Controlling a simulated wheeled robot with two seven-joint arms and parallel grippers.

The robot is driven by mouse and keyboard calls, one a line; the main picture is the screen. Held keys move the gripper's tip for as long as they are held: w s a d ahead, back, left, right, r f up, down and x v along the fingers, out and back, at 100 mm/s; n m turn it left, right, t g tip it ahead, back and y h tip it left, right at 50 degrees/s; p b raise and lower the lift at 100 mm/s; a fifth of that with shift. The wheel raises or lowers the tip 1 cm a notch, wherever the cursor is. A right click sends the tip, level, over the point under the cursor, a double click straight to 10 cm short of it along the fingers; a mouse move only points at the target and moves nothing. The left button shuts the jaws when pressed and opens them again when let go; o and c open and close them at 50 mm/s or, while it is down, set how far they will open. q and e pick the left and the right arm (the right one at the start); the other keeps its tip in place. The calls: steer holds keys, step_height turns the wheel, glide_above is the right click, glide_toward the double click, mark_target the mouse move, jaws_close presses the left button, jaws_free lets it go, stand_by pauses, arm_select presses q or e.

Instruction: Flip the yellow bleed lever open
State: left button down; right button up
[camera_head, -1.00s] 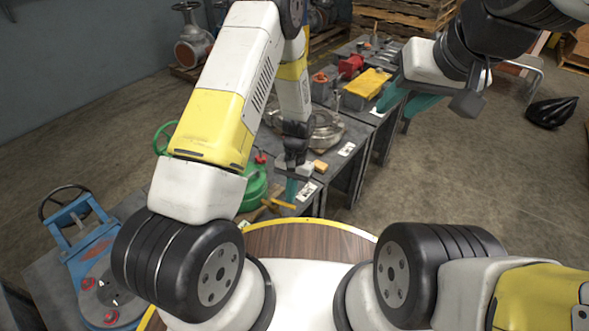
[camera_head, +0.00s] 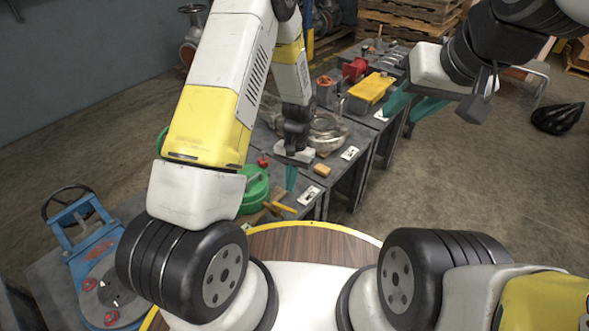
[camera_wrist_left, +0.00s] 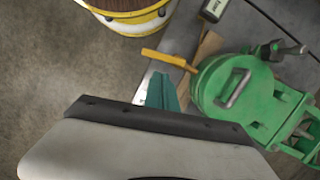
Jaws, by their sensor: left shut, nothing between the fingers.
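The yellow bleed lever (camera_head: 284,207) shows at the near edge of the bench, beside a green round-bodied unit (camera_head: 254,190). In the left wrist view the lever (camera_wrist_left: 168,58) sticks out to the left from the green body (camera_wrist_left: 235,88). My left gripper (camera_head: 291,179) is shut and empty, its teal fingers pointing down just beyond the lever in the head view. In the left wrist view its fingertips (camera_wrist_left: 161,88) appear close to the lever; I cannot tell contact. My right gripper (camera_head: 411,101) is open and empty, at upper right away from the lever.
A wooden block (camera_head: 322,170) and a metal flanged part (camera_head: 327,130) lie on the benches behind. A yellow-lidded box (camera_head: 371,87) stands further back. A blue machine (camera_head: 95,260) is at lower left. The floor at right is mostly clear, with a black bag (camera_head: 557,118).

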arm_select(q)
steer(key=shift+v, duration=2.2)
